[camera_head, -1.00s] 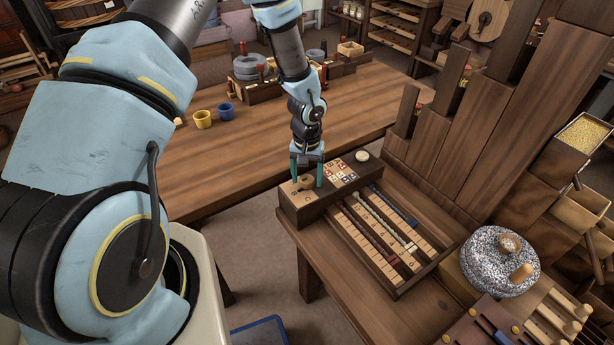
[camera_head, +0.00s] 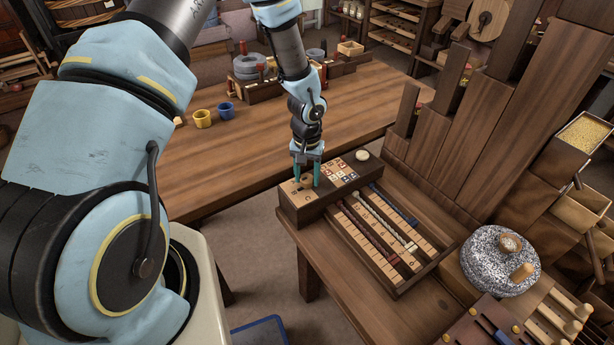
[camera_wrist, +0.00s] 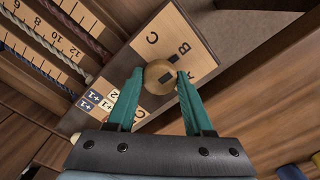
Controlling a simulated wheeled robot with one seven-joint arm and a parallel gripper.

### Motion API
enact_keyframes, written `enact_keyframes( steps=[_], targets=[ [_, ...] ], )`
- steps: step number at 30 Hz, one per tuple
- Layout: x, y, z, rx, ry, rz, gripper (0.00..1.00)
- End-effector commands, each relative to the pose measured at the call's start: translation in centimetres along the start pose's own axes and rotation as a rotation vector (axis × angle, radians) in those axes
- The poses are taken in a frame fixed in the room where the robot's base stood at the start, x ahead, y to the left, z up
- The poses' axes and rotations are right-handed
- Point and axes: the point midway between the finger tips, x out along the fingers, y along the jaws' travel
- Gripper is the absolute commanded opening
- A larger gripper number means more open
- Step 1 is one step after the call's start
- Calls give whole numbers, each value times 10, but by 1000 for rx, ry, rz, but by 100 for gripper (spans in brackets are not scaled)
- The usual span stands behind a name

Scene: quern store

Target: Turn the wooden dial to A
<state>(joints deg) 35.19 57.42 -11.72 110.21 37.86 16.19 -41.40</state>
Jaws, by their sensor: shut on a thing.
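The wooden dial (camera_head: 306,181) is a round light-brown knob on a pale lettered plate (camera_wrist: 178,30) at the left end of a dark wooden box (camera_head: 310,212). The wrist view shows the dial (camera_wrist: 158,78) between my green fingers, with a small pointer at its upper right, toward the letter B. The letters C and B show on the plate. My gripper (camera_head: 307,184) points down and is shut on the dial, one finger on each side.
Number tiles (camera_head: 343,170) and a pale round knob (camera_head: 362,156) sit beside the dial. Slotted number strips with cords (camera_head: 385,235) run to the right. A speckled quern stone (camera_head: 500,262) stands farther right. Yellow and blue cups (camera_head: 203,119) stand on the long table (camera_head: 250,150) behind.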

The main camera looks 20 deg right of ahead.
Motion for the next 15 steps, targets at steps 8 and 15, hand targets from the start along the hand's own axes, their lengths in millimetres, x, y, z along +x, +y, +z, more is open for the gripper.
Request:
enact_keyframes(
  steps=[8,15],
  targets=[
    [1,0,0,183,0,0,0],
    [1,0,0,409,0,0,0]
  ],
)
